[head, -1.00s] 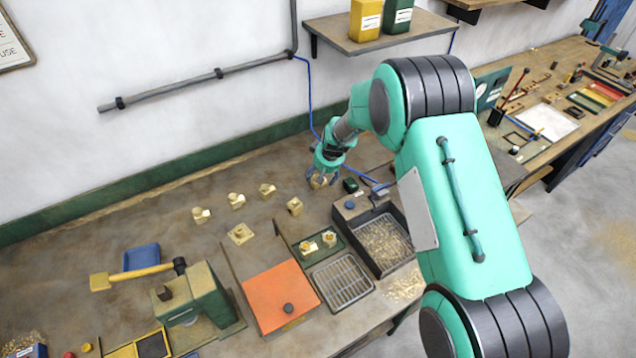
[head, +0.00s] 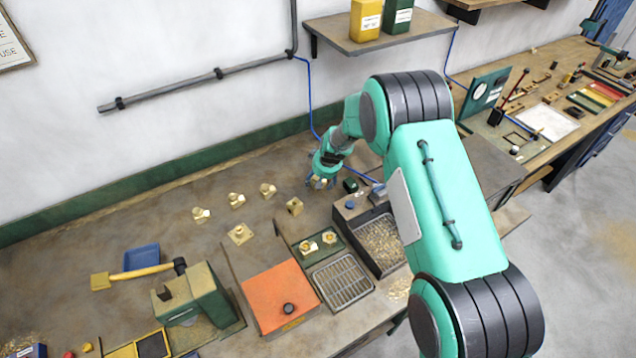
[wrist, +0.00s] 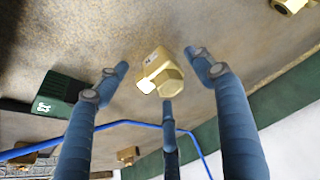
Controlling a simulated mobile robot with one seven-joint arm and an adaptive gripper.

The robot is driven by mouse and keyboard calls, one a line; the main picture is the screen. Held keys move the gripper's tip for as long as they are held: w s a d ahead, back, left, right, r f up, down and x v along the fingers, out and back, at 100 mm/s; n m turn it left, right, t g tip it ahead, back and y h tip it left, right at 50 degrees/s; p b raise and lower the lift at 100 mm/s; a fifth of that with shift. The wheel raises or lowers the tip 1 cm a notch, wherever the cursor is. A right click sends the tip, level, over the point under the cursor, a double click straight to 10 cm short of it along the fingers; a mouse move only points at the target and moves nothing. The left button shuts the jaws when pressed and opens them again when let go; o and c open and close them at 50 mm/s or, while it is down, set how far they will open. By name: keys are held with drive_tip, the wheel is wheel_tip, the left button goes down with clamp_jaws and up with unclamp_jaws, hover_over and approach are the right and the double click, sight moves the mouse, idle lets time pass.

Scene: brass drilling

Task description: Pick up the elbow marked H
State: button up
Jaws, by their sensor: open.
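A brass elbow (wrist: 162,74) lies on the bench between the spread fingers of my gripper (wrist: 160,82) in the wrist view. It has a hex end and a pale tag whose letter I cannot read. The fingers stand around it, apart from it, and hold nothing. In the head view my gripper (head: 321,182) is low over the back of the bench and mostly hides this elbow. Several other brass fittings stand to its left, among them one fitting (head: 295,206) nearest the gripper; their marks are too small to read.
A small dark green block (wrist: 62,92) and a blue cable (wrist: 130,124) lie near the fingers. In the head view, a chip-filled tray (head: 382,243), a wire rack (head: 343,283) and a green tray (head: 318,246) with two fittings stand in front. The wall is close behind.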

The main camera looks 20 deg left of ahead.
idle(0.5)
clamp_jaws()
drive_tip(key=shift+r, duration=0.1)
drive_tip(key=shift+r, duration=4.95)
